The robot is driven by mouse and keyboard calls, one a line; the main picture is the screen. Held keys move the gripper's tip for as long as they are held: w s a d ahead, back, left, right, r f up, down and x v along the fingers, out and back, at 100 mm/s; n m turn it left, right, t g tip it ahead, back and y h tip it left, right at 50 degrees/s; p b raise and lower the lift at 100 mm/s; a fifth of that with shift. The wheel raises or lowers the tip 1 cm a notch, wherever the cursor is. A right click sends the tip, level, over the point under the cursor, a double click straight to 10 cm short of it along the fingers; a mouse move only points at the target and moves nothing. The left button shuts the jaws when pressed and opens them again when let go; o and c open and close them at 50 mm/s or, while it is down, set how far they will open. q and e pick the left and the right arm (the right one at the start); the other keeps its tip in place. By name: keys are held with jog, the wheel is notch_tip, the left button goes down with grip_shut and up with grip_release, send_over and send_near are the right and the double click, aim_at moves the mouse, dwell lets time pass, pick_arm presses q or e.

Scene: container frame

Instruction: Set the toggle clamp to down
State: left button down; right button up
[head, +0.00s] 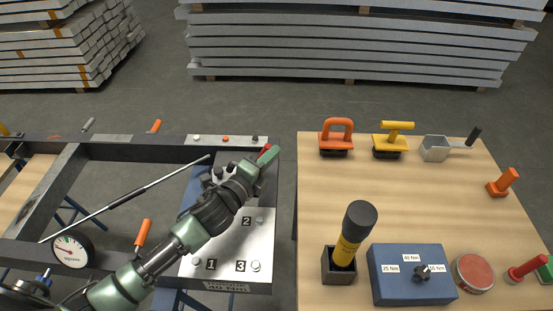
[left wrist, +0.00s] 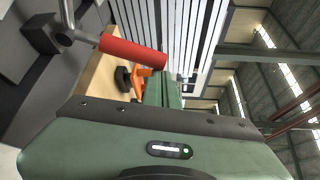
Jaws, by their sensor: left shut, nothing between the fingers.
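The toggle clamp's red handle (head: 265,150) shows as a small red piece at the far right corner of the dark frame, mostly hidden behind my left gripper (head: 268,157). In the left wrist view the red grip (left wrist: 133,53) sits on a grey metal lever, to the left of my shut green fingers (left wrist: 166,90). The fingers look close to the grip but hold nothing. I cannot tell whether they touch it. The clamp's base is mostly hidden in the head view. My right gripper is not in view.
The dark frame (head: 120,152) carries a gauge (head: 72,249), orange handles and a numbered plate (head: 237,250).

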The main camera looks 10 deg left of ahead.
pick_arm(q)
jog(key=a, duration=0.1)
jog(key=n+b, duration=0.1)
jog(key=a+n+t+b, duration=0.1)
jog(key=shift+s+a+r+h, duration=0.25)
jog(key=shift+s+a+h, duration=0.05)
jog(key=shift+h, duration=0.1)
jog(key=shift+s+a+r+n+t+b, duration=0.1)
jog(key=shift+a+r+n+t+b, duration=0.25)
jog(key=shift+a+n+t+b, duration=0.4)
jog(key=shift+n, duration=0.25)
